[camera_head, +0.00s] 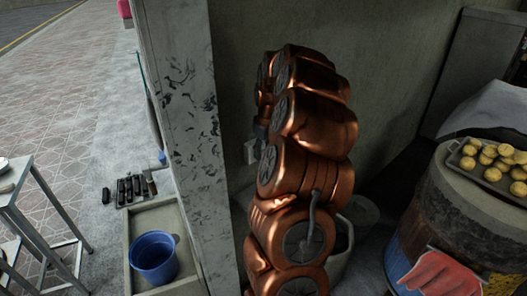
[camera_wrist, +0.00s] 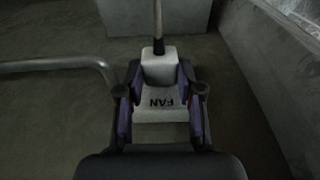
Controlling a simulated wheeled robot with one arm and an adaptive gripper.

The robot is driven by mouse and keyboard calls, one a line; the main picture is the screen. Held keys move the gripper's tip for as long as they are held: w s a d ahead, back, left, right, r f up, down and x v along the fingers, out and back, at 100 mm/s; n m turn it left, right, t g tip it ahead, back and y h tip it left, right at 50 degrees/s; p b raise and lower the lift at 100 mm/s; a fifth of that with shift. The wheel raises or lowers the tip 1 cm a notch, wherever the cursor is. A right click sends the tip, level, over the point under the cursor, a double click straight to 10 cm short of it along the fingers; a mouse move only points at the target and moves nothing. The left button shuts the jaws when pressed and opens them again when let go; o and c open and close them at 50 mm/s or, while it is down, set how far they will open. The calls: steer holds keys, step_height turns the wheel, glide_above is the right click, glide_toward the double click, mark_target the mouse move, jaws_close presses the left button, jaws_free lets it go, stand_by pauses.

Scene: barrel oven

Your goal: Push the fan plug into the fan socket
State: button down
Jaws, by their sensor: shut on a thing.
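My gripper (camera_wrist: 160,88) is shut on the fan plug (camera_wrist: 161,68), a white block between its two dark fingers in the wrist view. A thin cord rises from the plug's far end. The word FAN shows upside down on the pale surface between the fingers. In the head view my own copper-coloured arm hides the plug and most of the gripper. A small pale box (camera_head: 250,152) shows on the wall at the arm's left edge, perhaps the fan socket. I cannot tell whether plug and socket touch.
A concrete wall stands behind my arm, with a scuffed pillar (camera_head: 185,110) to its left. A grey pipe (camera_wrist: 60,64) runs left of the gripper in the wrist view. A blue bucket (camera_head: 153,258) stands lower left. The barrel oven (camera_head: 440,215) with a food tray (camera_head: 480,179) stands right.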

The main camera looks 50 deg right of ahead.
steer(key=shift+w, duration=0.55)
steer(key=c, duration=0.7)
jaws_free()
steer(key=shift+o, duration=0.2)
steer(key=shift+r, duration=0.1)
step_height(320, 180, up, 12)
steer(key=s, duration=0.1)
steer(key=shift+s, duration=0.4)
